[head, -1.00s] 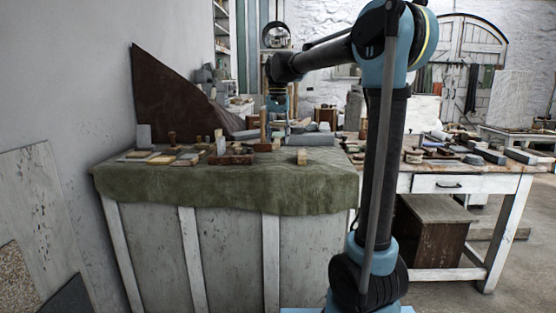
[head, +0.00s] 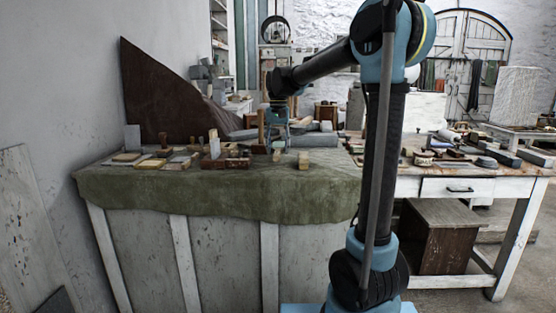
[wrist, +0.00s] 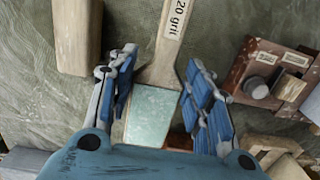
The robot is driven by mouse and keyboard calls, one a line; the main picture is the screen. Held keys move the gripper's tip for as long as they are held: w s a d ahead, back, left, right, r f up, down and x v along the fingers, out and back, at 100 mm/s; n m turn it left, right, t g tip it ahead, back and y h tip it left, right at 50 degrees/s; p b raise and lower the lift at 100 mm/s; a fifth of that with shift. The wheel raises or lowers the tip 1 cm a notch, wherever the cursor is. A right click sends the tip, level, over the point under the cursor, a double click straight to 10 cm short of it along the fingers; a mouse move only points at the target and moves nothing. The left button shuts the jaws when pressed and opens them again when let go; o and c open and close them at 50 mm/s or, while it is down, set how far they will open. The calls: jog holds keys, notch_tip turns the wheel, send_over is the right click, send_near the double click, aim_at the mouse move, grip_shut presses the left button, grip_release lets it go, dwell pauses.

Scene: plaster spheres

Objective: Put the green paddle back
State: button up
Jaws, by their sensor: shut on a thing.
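The green paddle shows in the wrist view as a pale green pad (wrist: 152,115) with a wooden handle (wrist: 170,40) marked "20 grit", its first character possibly cut off. My gripper (wrist: 155,85) has its blue fingers on both sides of the paddle, shut on it near where pad and handle meet. In the head view my gripper (head: 277,122) is over the far side of the cloth-covered table, and a small piece (head: 276,153) shows below it, too small to identify. A reddish-brown wooden rack (wrist: 240,70) with labelled pieces lies right of the paddle.
A pale wooden block (wrist: 78,35) lies left of the paddle; a block (head: 303,160) also stands on the green cloth (head: 200,190). Several stamps and tiles crowd the table's left. A white workbench (head: 460,186) with stones stands right. The cloth's front is clear.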

aim_at(277, 165)
jog(key=shift+a+f, duration=0.1)
jog(key=shift+f, duration=2.05)
jog(key=o, duration=1.2)
jog(key=r, duration=1.2)
jog(key=shift+w, duration=0.25)
jog(key=s+d+f+t, duration=0.1)
jog(key=s+d+f, duration=0.8)
jog(key=s, duration=0.3)
jog(key=s+d+f+t, duration=0.1)
jog(key=s+d+f, duration=0.75)
jog(key=s, duration=0.35)
jog(key=shift+n+t, duration=0.3)
jog(key=shift+t, duration=0.1)
jog(key=s+d+f, duration=0.1)
jog(key=s+f, duration=0.1)
jog(key=f, duration=0.2)
jog(key=s+d+f, duration=0.1)
jog(key=s+f, duration=0.2)
jog(key=s+d+f, duration=0.2)
jog(key=s+f, duration=0.1)
jog(key=f, duration=0.1)
jog(key=shift+s+f, duration=0.2)
jog(key=shift+f, duration=0.1)
